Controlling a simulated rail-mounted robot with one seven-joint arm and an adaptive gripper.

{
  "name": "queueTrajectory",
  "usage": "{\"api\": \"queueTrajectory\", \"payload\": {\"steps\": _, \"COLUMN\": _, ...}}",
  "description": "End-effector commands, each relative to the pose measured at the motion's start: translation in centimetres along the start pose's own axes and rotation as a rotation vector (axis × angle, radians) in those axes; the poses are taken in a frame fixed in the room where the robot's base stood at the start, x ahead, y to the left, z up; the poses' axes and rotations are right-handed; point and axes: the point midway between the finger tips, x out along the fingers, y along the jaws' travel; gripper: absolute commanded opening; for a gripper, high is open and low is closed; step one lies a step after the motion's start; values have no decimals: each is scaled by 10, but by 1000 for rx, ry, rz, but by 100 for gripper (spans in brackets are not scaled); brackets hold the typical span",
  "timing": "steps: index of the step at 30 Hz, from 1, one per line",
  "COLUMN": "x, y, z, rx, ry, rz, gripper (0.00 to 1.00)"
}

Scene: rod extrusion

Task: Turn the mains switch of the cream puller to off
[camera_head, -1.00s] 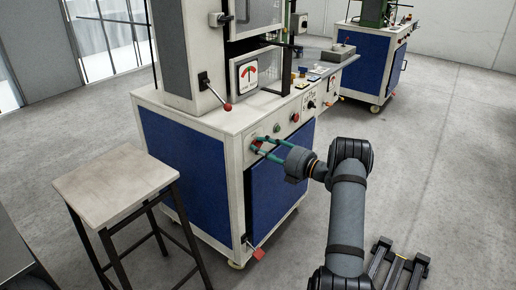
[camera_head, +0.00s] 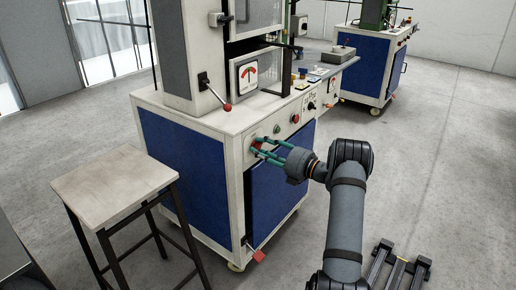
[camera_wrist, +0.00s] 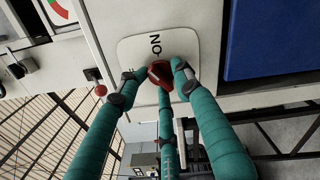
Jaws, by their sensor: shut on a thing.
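The cream puller (camera_head: 187,165) is a machine cabinet with blue panels and a cream top and front. Its mains switch is a red knob (camera_wrist: 160,72) on a pale plate (camera_wrist: 137,50) marked ON, on the front strip in the head view. My gripper (camera_head: 262,148) has green fingers and is at this knob. In the wrist view the fingers (camera_wrist: 154,78) surround the knob and are shut on it, hiding part of it and part of the plate. The lettering is turned sideways in the wrist view, and I cannot read any off mark.
A stool (camera_head: 117,182) stands left of the machine. A red-ended lever (camera_head: 228,106) sits above the front strip, and a red pedal (camera_head: 259,255) is low at the front. More controls (camera_head: 310,103) lie along the panel to the right. A second machine (camera_head: 367,65) stands behind. Floor to the right is mostly clear.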

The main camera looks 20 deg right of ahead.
Motion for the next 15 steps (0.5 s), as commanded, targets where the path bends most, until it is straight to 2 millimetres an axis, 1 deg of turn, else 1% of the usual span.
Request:
{"api": "queueTrajectory", "payload": {"steps": 1, "x": 4, "y": -2, "z": -7, "rx": -32, "ry": 10, "rz": 0, "gripper": 0}}
{"api": "queueTrajectory", "payload": {"steps": 6, "x": 4, "y": -1, "z": -7, "rx": -115, "ry": 11, "rz": 1, "gripper": 0}}
{"api": "queueTrajectory", "payload": {"steps": 15, "x": 4, "y": 0, "z": -6, "rx": -128, "ry": 11, "rz": 1, "gripper": 0}}
